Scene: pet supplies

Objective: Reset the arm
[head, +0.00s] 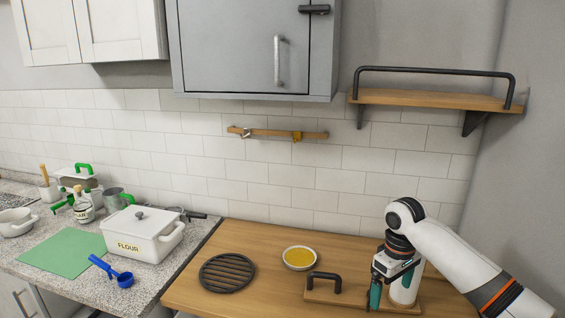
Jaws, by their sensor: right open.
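My right arm (455,255) comes in from the right, and my right gripper (390,287) points down over the right part of the wooden counter. Its teal fingers are apart. A white cylinder (403,293) stands upright at the fingers, on a wooden board (345,297) with a black handle (323,277). The gripper partly covers the cylinder, and I cannot tell whether the fingers touch it. My left gripper is not in view.
A bowl of yellow contents (299,258) and a round black trivet (227,272) sit left of the board. A flour box (142,236), blue scoop (112,272) and green mat (62,252) lie on the stone counter (185,262). A wall shelf (435,98) hangs above my right arm.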

